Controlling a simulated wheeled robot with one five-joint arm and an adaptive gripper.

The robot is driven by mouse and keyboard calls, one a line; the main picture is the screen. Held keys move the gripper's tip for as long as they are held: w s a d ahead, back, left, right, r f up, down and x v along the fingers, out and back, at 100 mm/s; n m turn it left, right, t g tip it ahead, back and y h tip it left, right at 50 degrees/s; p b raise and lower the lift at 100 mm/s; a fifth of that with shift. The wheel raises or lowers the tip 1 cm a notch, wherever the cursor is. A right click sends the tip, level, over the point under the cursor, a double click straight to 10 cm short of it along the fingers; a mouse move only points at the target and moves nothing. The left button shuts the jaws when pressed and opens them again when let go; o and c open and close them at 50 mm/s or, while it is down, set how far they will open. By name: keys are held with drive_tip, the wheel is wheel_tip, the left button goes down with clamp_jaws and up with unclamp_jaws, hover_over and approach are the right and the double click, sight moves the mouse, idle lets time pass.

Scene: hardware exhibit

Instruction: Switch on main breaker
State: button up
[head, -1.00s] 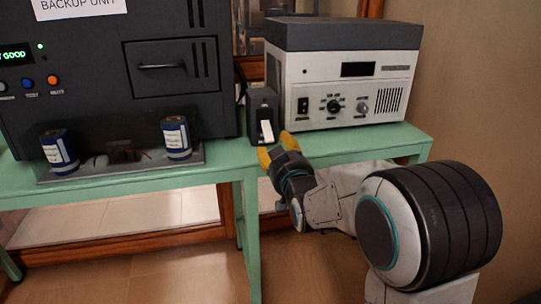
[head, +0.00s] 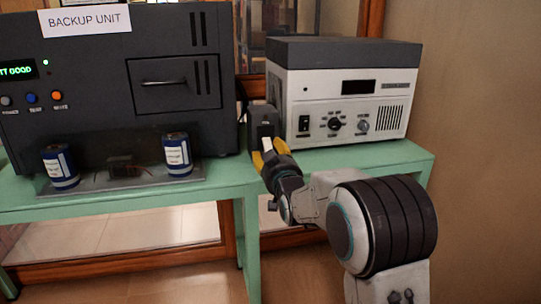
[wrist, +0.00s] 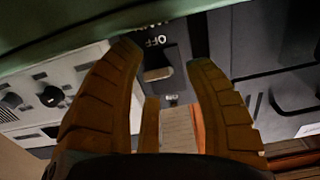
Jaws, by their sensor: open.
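The main breaker (head: 264,124) is a small dark box standing on the green bench between the black backup unit and the white instrument. Its pale lever (head: 267,144) hangs low on the front face. My gripper (head: 264,156) is open just in front of it, with yellow fingers either side of the lever's lower end. In the wrist view, which looks inverted, the open fingers (wrist: 165,62) straddle the pale lever (wrist: 178,128). An OFF label shows on the breaker's dark face (wrist: 178,45) beyond the fingertips. I cannot tell whether a finger touches the lever.
The black backup unit (head: 80,110) stands left, with two blue cylinders (head: 60,166) (head: 177,155) on a plate before it. The white instrument (head: 350,104) stands close on the right.

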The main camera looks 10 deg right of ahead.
drive_tip(key=shift+c, duration=0.2)
clamp_jaws()
idle(0.4)
